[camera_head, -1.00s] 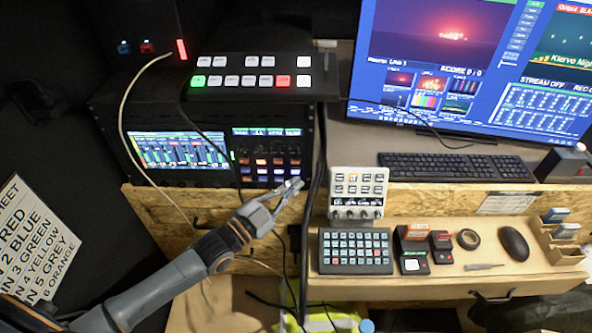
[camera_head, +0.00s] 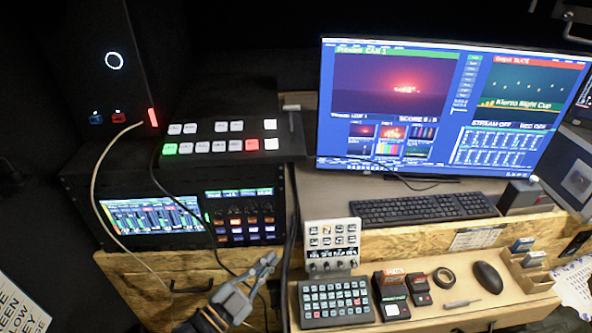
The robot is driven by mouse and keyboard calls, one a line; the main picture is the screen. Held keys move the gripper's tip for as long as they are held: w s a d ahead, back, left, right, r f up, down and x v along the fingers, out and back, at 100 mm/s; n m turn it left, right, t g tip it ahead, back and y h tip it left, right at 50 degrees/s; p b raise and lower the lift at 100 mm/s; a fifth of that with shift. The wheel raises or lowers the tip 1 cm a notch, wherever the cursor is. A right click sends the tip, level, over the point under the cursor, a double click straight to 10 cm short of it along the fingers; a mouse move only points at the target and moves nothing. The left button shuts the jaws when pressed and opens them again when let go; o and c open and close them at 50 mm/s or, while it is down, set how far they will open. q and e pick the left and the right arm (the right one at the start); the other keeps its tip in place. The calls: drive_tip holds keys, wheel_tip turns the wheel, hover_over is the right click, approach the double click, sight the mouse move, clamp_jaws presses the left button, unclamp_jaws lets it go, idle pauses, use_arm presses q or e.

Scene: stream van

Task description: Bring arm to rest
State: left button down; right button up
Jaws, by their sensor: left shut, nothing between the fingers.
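My left gripper (camera_head: 268,262) is at the bottom of the head view, left of centre. Its grey fingers point up and to the right, and they are shut with nothing between them. It is in front of the wooden desk front, below the rack unit with lit screens (camera_head: 152,219) and left of the white button panel (camera_head: 332,246). The gripper looks apart from these things. Most of my left arm is below the picture's edge. My right gripper is not in view.
A video switcher (camera_head: 219,150) sits on the rack. A large monitor (camera_head: 447,108) and a keyboard (camera_head: 423,208) stand on the desk. A black keypad (camera_head: 335,302), tape roll (camera_head: 444,277) and mouse (camera_head: 487,277) lie on the lower shelf. Cables (camera_head: 101,205) hang near my gripper.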

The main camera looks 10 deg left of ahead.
use_arm(q)
drive_tip(key=s+a+f+n+g+y, duration=0.2)
drive_tip(key=s+a+f, duration=0.1)
drive_tip(key=f, duration=0.8)
drive_tip(key=s+a+f+n+g+y, duration=0.2)
drive_tip(key=s+a+f+g+y, duration=0.1)
drive_tip(key=f, duration=0.9)
drive_tip(key=s+a+f+n+g+y, duration=0.2)
drive_tip(key=s+a+f, duration=0.1)
drive_tip(key=f, duration=0.8)
drive_tip(key=s+f+n+g+y, duration=0.1)
drive_tip(key=s+f+g, duration=0.2)
drive_tip(key=s+f, duration=0.3)
drive_tip(key=s+f+n+g, duration=0.2)
drive_tip(key=s+f, duration=0.4)
drive_tip(key=s, duration=0.8)
drive_tip(key=s+f+n+g+y, duration=0.1)
drive_tip(key=s+f+g, duration=0.3)
drive_tip(key=s, duration=0.7)
wheel_tip(320, 180, down, 2)
drive_tip(key=shift+d+f+n+y, duration=0.2)
drive_tip(key=shift+n+y, duration=0.1)
drive_tip(key=shift+n, duration=0.1)
drive_tip(key=shift+w, duration=0.15)
